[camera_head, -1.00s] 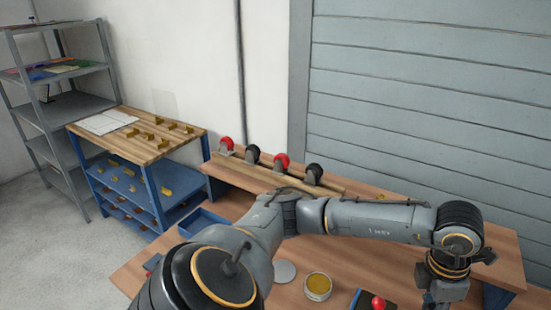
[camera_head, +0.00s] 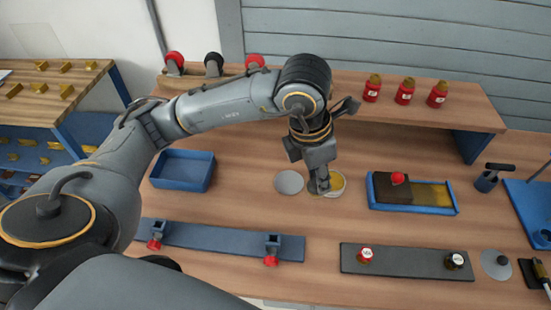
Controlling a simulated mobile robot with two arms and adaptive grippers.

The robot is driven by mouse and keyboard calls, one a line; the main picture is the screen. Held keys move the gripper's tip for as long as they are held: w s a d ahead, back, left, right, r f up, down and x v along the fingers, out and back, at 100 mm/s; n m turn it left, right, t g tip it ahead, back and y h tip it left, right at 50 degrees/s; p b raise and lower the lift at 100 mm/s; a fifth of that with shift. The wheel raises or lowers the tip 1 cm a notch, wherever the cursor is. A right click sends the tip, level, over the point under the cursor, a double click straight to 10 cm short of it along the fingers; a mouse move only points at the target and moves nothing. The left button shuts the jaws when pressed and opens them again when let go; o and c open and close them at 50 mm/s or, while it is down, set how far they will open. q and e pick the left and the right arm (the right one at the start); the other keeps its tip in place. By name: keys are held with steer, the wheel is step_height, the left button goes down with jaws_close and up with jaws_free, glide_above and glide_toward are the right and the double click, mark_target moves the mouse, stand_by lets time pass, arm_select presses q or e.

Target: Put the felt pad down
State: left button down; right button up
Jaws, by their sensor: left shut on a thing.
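My left gripper (camera_head: 319,183) points down at the middle of the table, at the left side of a round tin (camera_head: 337,184) with yellow contents. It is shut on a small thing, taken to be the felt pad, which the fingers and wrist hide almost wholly. I cannot tell whether the pad touches the tin or is above it. A grey round disc (camera_head: 289,182) lies flat just left of the tin. My right gripper is not in view.
A blue tray (camera_head: 457,208) holding a dark block with a red knob (camera_head: 398,180) lies right of the tin. An empty blue bin (camera_head: 184,186) stands left. Blue and dark strips with clamps (camera_head: 205,238) and knobs (camera_head: 456,260) lie in front. Red bottles (camera_head: 405,94) stand on the rear shelf.

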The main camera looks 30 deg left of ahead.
arm_select(q)
steer(key=w+a+f, duration=0.2)
steer(key=a, duration=0.1)
steer(key=w+a+f+p, duration=0.1)
steer(key=w+a+f, duration=0.1)
steer(key=a+f, duration=0.1)
steer(key=w+a+f+p, duration=0.1)
steer(key=w+a+f, duration=0.1)
steer(key=a+f, duration=0.1)
steer(key=shift+w, duration=0.1)
steer(key=f, duration=0.1)
steer(key=f+p, duration=0.1)
steer(key=f, duration=0.1)
steer(key=shift+w+a, duration=0.15)
steer(key=shift+a, duration=0.25)
steer(key=shift+f, duration=0.5)
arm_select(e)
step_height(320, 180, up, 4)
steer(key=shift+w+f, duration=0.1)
